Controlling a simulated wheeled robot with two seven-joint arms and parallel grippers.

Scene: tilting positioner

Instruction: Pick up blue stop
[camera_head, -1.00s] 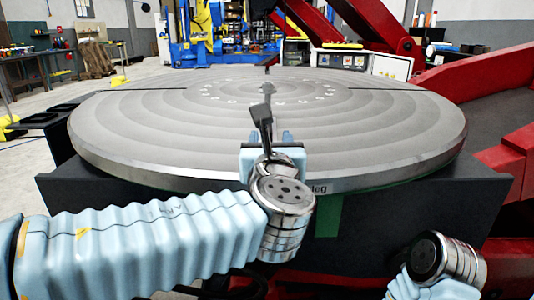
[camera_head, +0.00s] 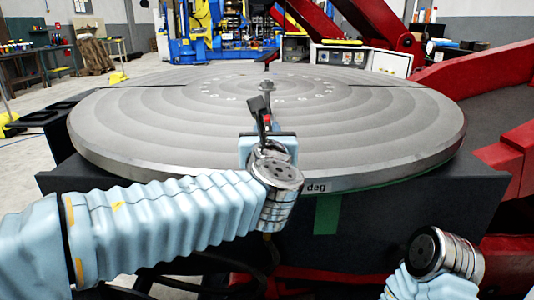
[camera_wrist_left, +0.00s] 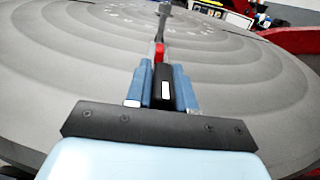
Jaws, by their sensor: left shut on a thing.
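My left gripper (camera_head: 268,135) is over the near edge of the large round grey table (camera_head: 150,145). In the left wrist view, two blue fingers of my left gripper (camera_wrist_left: 162,85) stand on either side of a black bar (camera_wrist_left: 163,76) with a pale label. The gripper is shut on this black bar. A red part (camera_wrist_left: 159,52) shows just beyond it, and a dark upright piece shows past that; I cannot tell if they are joined to the bar. No separate blue stop can be made out. My right gripper is out of view; only my right wrist shows.
Most of the tabletop is bare. Red machine arms (camera_head: 480,75) rise at the right and back. A dark base (camera_head: 400,215) lies under the table.

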